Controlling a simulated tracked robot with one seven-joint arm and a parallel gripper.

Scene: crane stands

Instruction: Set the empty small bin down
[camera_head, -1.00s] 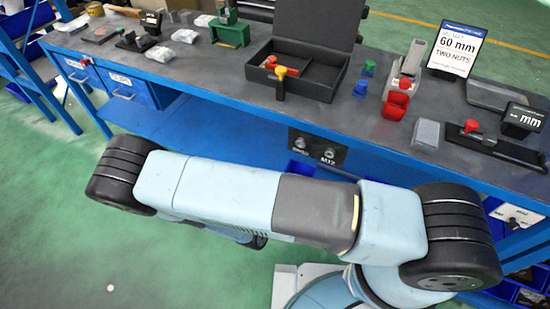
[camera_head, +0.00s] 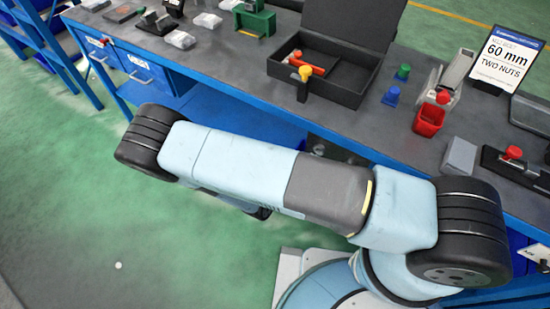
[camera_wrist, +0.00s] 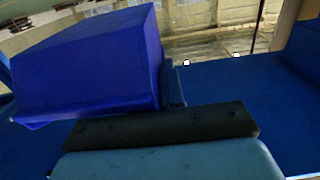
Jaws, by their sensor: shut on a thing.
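A blue small bin (camera_wrist: 90,65) fills the left of the wrist view, close to the camera and tilted there. My gripper (camera_wrist: 172,88) is shut on it; a dark finger part shows at the bin's right side. The other finger and the exact grip are hidden. Only the outside walls of the bin show, so its inside cannot be seen. In the head view my arm crosses the foreground, and neither the gripper nor the held bin shows.
A grey bench (camera_head: 225,62) with a blue frame stands beyond my arm. On it are an open black case (camera_head: 350,97), a red bin (camera_head: 430,119), a grey block (camera_head: 459,156) and a 60 mm sign (camera_head: 505,60). Green floor (camera_head: 80,220) is clear at left.

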